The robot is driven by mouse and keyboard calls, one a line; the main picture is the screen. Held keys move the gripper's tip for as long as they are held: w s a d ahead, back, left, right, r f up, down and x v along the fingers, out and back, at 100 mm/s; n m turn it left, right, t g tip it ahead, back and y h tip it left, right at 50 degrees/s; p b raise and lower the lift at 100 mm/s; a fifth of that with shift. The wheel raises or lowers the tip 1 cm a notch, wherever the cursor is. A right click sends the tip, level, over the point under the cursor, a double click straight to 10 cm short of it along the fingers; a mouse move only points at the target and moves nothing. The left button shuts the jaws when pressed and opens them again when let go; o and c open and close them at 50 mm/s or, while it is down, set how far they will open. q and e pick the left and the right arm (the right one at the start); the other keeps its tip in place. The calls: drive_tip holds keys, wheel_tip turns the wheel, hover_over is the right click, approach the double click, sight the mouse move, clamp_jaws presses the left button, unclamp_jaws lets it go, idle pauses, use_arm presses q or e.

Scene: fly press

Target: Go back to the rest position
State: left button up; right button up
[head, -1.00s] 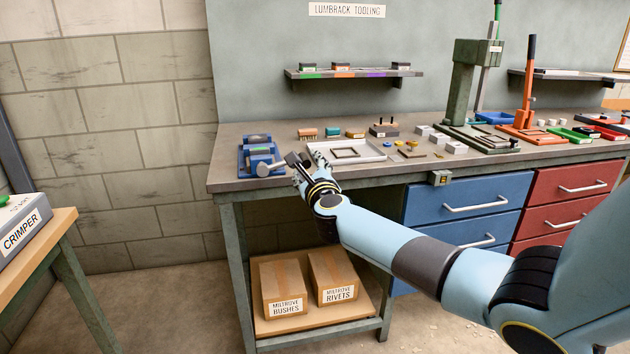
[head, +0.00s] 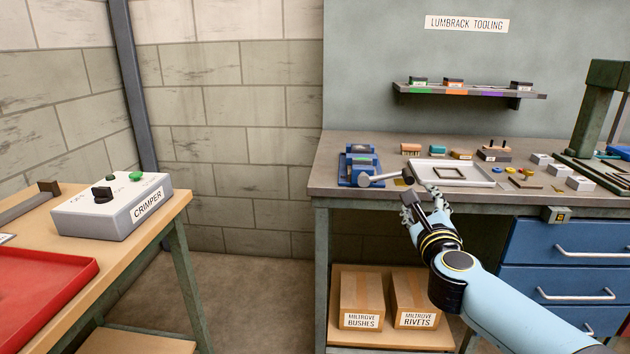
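My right arm comes in from the lower right, and its gripper (head: 424,203) is in front of the workbench's front edge. Its fingers look spread, with nothing visible between them. Just above it in the picture is the dark end of the lever (head: 388,178) on a small blue bench device (head: 359,168). The fingertips appear close to that end but apart from it; the depth gap is hard to judge. My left gripper is out of view.
The workbench (head: 330,186) holds a white tray (head: 480,180) and several small parts. Its lower shelf carries two cardboard boxes (head: 362,296). At left a wooden table (head: 170,212) holds a crimper box (head: 112,208) and a red tray (head: 45,295). Floor between them is clear.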

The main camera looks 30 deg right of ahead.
drive_tip(key=s+a+f+n+g+y+b, duration=0.1)
drive_tip(key=s+a+f+n+g+y, duration=0.15)
drive_tip(key=s+f+n, duration=0.7)
drive_tip(key=s+a+f+n+g+y+b, duration=0.15)
drive_tip(key=s+a+f, duration=0.25)
drive_tip(key=f, duration=1.1)
drive_tip(key=s+a+f+n+g+y+b, duration=0.1)
drive_tip(key=s+a+f+n+y, duration=0.2)
drive_tip(key=s+f+n, duration=0.7)
drive_tip(key=s+a+f+n+g, duration=0.1)
drive_tip(key=s+f+n+g, duration=0.2)
drive_tip(key=s, duration=0.5)
drive_tip(key=s+a+f+n+g+y, duration=0.1)
drive_tip(key=s+a+f+n+g, duration=0.1)
drive_tip(key=s+f+n, duration=0.4)
drive_tip(key=s+a+f+n+g, duration=0.2)
drive_tip(key=s+f+n+g, duration=0.2)
drive_tip(key=s+f, duration=0.4)
drive_tip(key=s+n, duration=0.1)
drive_tip(key=s, duration=0.3)
drive_tip(key=shift+a+f+y, duration=0.15)
drive_tip(key=shift+y, duration=0.25)
